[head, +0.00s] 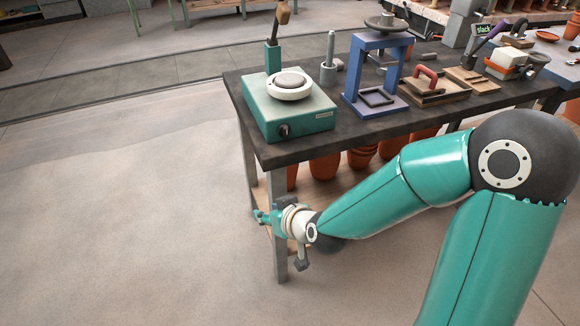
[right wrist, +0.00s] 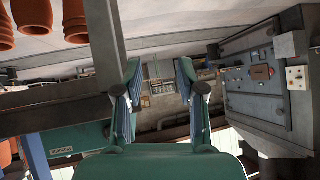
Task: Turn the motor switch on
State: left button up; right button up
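A teal motor box (head: 292,112) with a round white and grey disc on top stands at the near left corner of the dark-topped table. A small dark knob (head: 284,130), which looks like the motor switch, is on its front face. My right gripper (head: 261,215) is below the tabletop, by the near table leg, apart from the knob. In the right wrist view its two fingers (right wrist: 159,100) stand apart with nothing between them. Part of the teal box (right wrist: 62,147) with its label shows there at lower left; I cannot make out the knob. My left gripper is not in view.
The table's dark top (head: 300,153) and near leg (head: 279,258) are close to my right gripper. A blue press frame (head: 372,75) and a grey post (head: 328,68) stand beside the box. Terracotta pots (head: 325,167) sit under the table. The floor at left is clear.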

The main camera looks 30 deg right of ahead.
jog(key=d+r+t+h+b, duration=0.2)
jog(key=d+r+t+b, duration=0.15)
jog(key=b, duration=0.25)
jog(key=m+t+h+b, duration=0.1)
jog(key=t+h+b, duration=0.25)
jog(key=b, duration=0.45)
send_near(287, 134)
pick_arm(q)
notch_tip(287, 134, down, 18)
jog(key=b, duration=0.1)
pick_arm(e)
jog(key=shift+y, duration=0.35)
jog(key=x, duration=0.8)
jog(key=shift+w+d, duration=0.25)
jog(key=shift+w, duration=0.1)
